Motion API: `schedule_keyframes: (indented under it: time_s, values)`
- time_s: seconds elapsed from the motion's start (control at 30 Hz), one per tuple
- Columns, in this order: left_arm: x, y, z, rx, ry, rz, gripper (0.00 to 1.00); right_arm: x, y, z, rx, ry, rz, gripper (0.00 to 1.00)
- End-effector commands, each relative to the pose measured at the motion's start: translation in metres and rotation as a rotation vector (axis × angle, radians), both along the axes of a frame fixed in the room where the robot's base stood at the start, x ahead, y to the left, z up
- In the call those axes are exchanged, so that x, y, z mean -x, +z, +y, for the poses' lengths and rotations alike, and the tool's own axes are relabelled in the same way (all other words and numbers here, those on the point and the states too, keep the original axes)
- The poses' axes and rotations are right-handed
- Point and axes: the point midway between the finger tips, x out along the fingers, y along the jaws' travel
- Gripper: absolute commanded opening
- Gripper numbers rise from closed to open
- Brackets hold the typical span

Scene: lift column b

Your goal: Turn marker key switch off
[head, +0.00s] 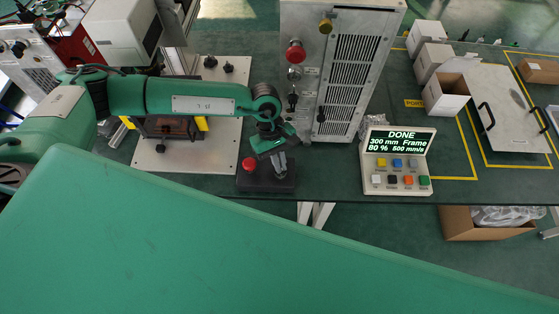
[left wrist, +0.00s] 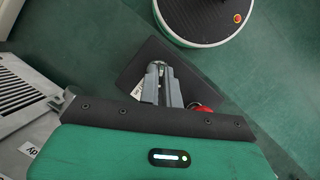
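A dark box (head: 262,184) with a red mushroom button (head: 249,164) sits at the table's front edge. My left gripper (head: 279,165) points down at the right part of this box, beside the red button. In the left wrist view my left gripper's grey fingers (left wrist: 157,70) are close together over the dark box (left wrist: 188,62), with the red button (left wrist: 201,107) partly hidden beside them. Any key under the fingertips is hidden, and I cannot tell whether they hold one. My right gripper is out of view.
A grey cabinet (head: 351,85) with a vent and several knobs stands behind the box. A console (head: 397,163) at the right reads "DONE", "300 mm Frame". White boxes (head: 446,95) and a metal plate (head: 505,115) lie farther right. A round black-topped base (left wrist: 205,18) shows in the wrist view.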

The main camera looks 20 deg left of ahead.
Motion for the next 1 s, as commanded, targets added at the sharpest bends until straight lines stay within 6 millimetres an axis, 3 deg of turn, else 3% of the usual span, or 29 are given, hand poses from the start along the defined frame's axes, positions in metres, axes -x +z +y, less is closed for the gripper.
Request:
schedule_keyframes:
  time_s: [0.47,1.0]
  values:
    - [0.0,-0.002,0.0,0.002,0.055,0.0,0.0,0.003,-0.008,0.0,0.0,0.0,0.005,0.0]
    - [0.003,-0.005,0.002,0.003,0.488,-0.002,0.0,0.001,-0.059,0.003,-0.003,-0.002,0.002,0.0]
